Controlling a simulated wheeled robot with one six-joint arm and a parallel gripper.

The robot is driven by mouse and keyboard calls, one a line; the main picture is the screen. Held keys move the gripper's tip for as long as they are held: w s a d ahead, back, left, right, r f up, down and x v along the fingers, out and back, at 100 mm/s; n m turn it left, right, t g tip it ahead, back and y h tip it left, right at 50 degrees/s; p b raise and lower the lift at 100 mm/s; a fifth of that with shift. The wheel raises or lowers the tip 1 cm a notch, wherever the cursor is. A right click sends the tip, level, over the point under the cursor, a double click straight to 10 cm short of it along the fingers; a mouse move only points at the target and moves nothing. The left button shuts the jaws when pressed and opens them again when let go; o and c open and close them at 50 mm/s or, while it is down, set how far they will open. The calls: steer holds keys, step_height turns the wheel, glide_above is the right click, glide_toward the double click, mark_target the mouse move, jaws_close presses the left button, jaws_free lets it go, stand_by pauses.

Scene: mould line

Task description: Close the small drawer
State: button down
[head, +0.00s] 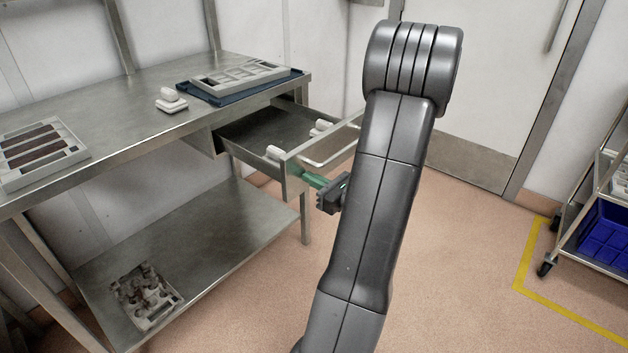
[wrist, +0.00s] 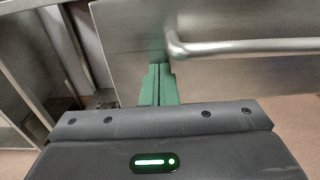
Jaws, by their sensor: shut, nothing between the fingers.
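The small drawer (head: 293,178) under the steel table stands pulled out in the head view. White pieces lie inside it. Its front panel (wrist: 120,35) fills much of the wrist view, with a bar handle (wrist: 250,46) across it. My gripper (head: 312,179) has green fingers, shut and empty. In the wrist view the fingertips (wrist: 158,70) are at the drawer front, just left of and below the handle's left end. They look close against the panel, but I cannot tell for sure whether they touch. My arm hides part of the drawer's right side in the head view.
The steel table (head: 110,95) carries a grey mould tray (head: 240,78) on a blue mat, a white piece (head: 171,101) and another tray (head: 40,153). A lower shelf (head: 215,225) holds a mould (head: 145,296). A trolley (head: 590,240) with a blue crate stands right. The floor between is clear.

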glide_toward(237, 140)
steer(key=a+r, duration=0.1)
steer(key=a, duration=0.1)
steer(key=a+r, duration=0.1)
steer(key=a, duration=0.1)
steer(key=a+r+b, duration=0.1)
steer(key=a, duration=0.1)
steer(key=shift+w, duration=0.25)
steer(key=shift+r, duration=0.1)
steer(key=shift+w+r, duration=0.1)
steer(key=shift+r, duration=0.05)
